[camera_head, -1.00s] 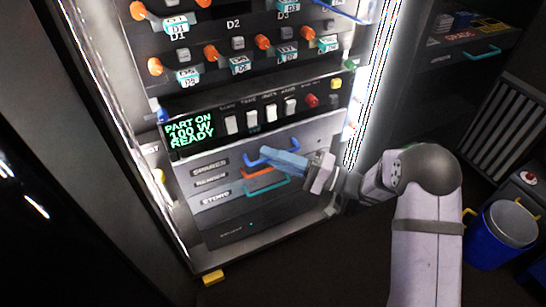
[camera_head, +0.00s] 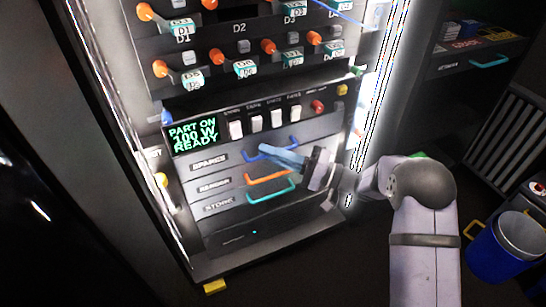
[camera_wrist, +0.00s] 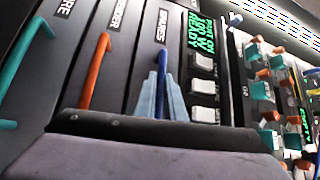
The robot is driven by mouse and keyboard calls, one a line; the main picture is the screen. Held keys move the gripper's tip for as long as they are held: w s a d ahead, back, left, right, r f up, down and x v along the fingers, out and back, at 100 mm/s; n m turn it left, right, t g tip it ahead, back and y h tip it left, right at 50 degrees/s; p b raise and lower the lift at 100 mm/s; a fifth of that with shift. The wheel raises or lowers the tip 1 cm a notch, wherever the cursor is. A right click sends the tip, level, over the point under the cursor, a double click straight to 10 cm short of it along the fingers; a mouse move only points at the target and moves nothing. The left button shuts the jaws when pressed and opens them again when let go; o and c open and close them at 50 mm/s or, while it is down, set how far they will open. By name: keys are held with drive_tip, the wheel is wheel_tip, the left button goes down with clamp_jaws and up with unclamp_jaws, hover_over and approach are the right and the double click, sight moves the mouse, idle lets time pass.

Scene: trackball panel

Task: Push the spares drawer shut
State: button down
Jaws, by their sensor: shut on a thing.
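The spares drawer (camera_head: 225,160) is the top one of three in the cabinet, below the display panel. Its front looks flush, or nearly so, with the drawers under it. Its blue handle (camera_head: 293,141) also shows in the wrist view (camera_wrist: 163,58). My gripper (camera_head: 268,151) reaches in from the right and is shut on this handle. In the wrist view my gripper's pale blue fingers (camera_wrist: 164,80) lie on either side of the blue bar. The fingers hide part of the handle.
Below are a drawer with an orange handle (camera_head: 268,178) and the store drawer with a teal handle (camera_head: 270,190). Above are a green display (camera_head: 193,134), white switches (camera_head: 256,124) and rows of orange knobs. A blue bucket (camera_head: 500,250) stands at the right.

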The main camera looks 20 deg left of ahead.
drive_tip(key=shift+w+a+r, duration=0.1)
drive_tip(key=shift+w, duration=0.1)
drive_tip(key=c, duration=2.1)
unclamp_jaws()
drive_tip(key=shift+d+f+p, duration=0.2)
drive_tip(key=shift+d, duration=1.05)
drive_tip(key=shift+d+f+p, duration=0.15)
drive_tip(key=shift+d, duration=1.05)
drive_tip(key=shift+d+f+p, duration=0.2)
drive_tip(key=shift+d, duration=1.05)
